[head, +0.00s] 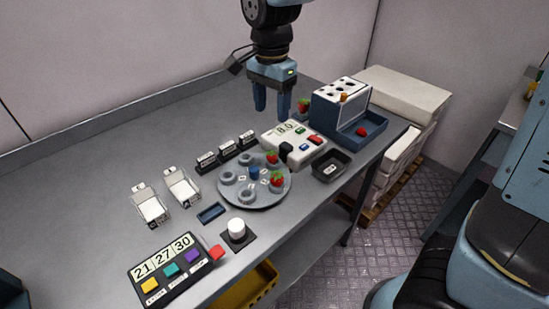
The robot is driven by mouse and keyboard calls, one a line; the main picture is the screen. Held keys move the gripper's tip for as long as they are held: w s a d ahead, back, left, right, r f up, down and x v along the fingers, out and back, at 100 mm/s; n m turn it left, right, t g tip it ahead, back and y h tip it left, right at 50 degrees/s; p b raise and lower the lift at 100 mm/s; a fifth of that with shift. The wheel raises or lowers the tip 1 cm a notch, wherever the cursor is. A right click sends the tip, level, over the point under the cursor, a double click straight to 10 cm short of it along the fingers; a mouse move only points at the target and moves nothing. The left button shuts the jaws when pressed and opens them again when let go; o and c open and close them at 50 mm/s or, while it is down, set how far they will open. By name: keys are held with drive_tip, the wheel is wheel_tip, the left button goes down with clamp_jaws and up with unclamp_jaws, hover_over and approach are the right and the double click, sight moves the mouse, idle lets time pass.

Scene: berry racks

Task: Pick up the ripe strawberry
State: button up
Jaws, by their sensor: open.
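My gripper (271,108) is open and empty, pointing down above the back of the grey table. Two red strawberries with green tops sit on the round grey carousel (230,199): one (271,157) at its back, one (277,181) at its right side. They are below my gripper in the picture and apart from it. A red piece (361,132) lies in the blue tray of the sorting box. I cannot tell which berry is meant.
The white button box (301,148) and blue sorting box (331,112) stand right of the carousel. A black bin (331,165) is in front. Small black labelled blocks (226,151), white scales (150,208) and a number panel (170,273) are left. The table's back left is clear.

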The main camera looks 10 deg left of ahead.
sight(272, 154)
wheel_tip(272, 154, down, 14)
drive_tip(key=shift+s+r, duration=0.1)
drive_tip(key=shift+s, duration=0.05)
idle(0.6)
drive_tip(key=c, duration=0.6)
